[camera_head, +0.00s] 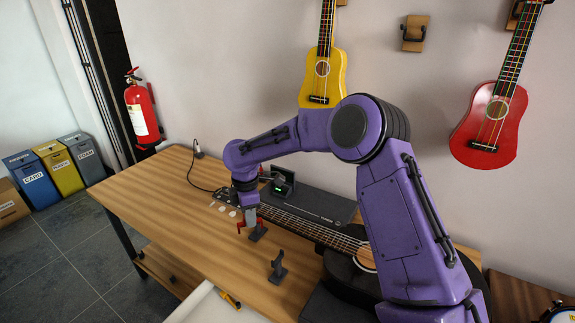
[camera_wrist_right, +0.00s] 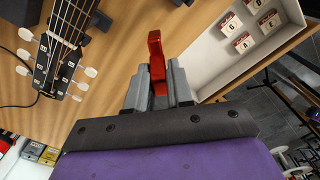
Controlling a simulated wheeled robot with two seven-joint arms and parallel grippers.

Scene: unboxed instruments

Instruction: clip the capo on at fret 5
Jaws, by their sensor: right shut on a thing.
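My right gripper (camera_head: 249,215) is shut on the red capo (camera_head: 243,223), near the headstock end of the guitar. In the right wrist view the capo (camera_wrist_right: 156,62) stands up between the two grey fingers (camera_wrist_right: 158,88). The guitar lies on the table, with its dark body (camera_head: 345,274) partly hidden by my right arm and its fretted neck (camera_head: 315,230) running left to the headstock (camera_head: 226,197). The headstock also shows in the right wrist view (camera_wrist_right: 55,68), left of the capo and apart from it. I cannot make out which fret is the fifth. My left gripper is not in view.
Dark upright holders (camera_head: 278,266) stand on the wooden table (camera_head: 160,185) in front of the neck. Ukuleles hang on the wall.

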